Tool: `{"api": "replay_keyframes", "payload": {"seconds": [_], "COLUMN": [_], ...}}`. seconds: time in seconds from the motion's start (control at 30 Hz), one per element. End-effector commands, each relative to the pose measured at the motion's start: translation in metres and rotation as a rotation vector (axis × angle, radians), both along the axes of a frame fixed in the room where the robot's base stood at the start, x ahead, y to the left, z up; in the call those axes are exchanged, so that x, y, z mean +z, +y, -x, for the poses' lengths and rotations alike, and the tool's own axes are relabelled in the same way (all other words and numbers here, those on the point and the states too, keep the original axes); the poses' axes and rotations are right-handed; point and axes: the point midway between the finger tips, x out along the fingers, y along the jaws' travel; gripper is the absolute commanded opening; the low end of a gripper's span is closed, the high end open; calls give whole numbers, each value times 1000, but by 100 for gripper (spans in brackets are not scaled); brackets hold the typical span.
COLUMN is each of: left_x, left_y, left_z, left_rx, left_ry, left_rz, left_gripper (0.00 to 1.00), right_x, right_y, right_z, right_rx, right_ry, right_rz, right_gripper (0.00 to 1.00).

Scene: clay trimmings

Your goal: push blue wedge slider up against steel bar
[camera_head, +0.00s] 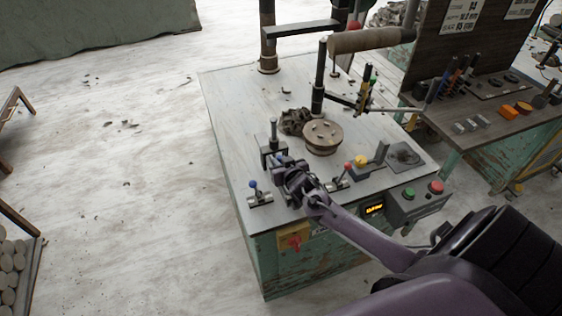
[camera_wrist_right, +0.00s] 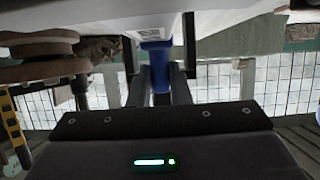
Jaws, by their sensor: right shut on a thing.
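My right gripper (camera_head: 284,170) reaches over the front left part of the grey-topped workbench (camera_head: 235,125). It is beside a dark block with an upright steel post (camera_head: 273,133). In the right wrist view a blue piece (camera_wrist_right: 156,68), which appears to be the blue wedge slider, stands between the two fingers, and the gripper is shut on it. In the head view only a little blue shows by the gripper, mostly hidden by it. I cannot tell which part is the steel bar, nor whether the slider touches it. My left gripper is not in view.
A round wooden disc (camera_head: 323,136) and dark clay trimmings (camera_head: 294,121) lie behind. A button box (camera_head: 415,203) is at the front right.

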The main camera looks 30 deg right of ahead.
Motion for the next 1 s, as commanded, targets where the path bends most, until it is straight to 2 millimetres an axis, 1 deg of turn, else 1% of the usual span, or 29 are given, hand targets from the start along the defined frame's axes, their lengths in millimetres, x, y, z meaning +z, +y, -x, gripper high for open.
{"api": "replay_keyframes", "payload": {"seconds": [0.03,0.1,0.33,0.37,0.5,0.53,0.83,0.93,1.0], "left_x": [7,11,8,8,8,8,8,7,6], "left_y": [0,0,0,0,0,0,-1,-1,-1], "left_z": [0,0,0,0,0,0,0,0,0], "left_rx": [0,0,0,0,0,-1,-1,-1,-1], "left_ry": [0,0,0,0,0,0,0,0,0], "left_rz": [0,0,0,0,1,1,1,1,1], "left_gripper": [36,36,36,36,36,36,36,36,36], "right_x": [2,2,-1,-1,-1,-1,0,2,5], "right_y": [2,3,3,3,3,3,3,5,7], "right_z": [5,10,10,10,10,10,12,19,27], "right_rx": [1,1,1,1,0,0,0,1,1], "right_ry": [3,3,2,2,2,2,1,1,1], "right_rz": [-3,-2,-1,-1,0,0,0,-1,0], "right_gripper": [0,0,0,20,38,39,39,39,39]}}
